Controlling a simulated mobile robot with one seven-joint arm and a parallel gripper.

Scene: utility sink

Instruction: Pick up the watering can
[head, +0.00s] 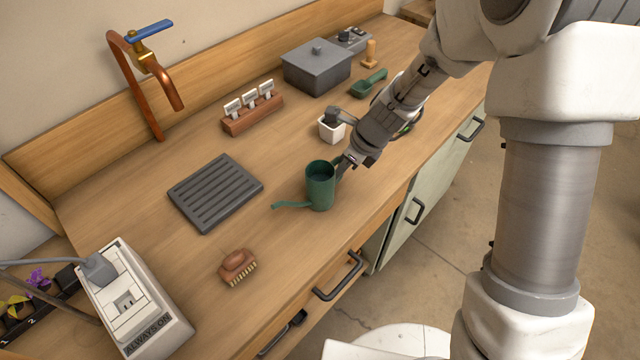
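The watering can (320,190) is a small dark green can standing upright on the wooden counter, near its front edge. Its thin spout points left. Its right side is partly hidden by my gripper. My gripper (340,141) reaches down from the upper right, just behind and right of the can. Its dark fingers look spread apart, one close to the can's right side and the other over a small white pot (330,134). I see nothing held between them. Whether the near finger touches the can is unclear.
A grey ribbed tray (216,192) lies left of the can, and a brown brush (237,267) lies in front. A wooden rack with white tags (253,111), a grey lidded box (316,67) and a green scoop (368,84) stand behind. A power strip (135,305) is at front left.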

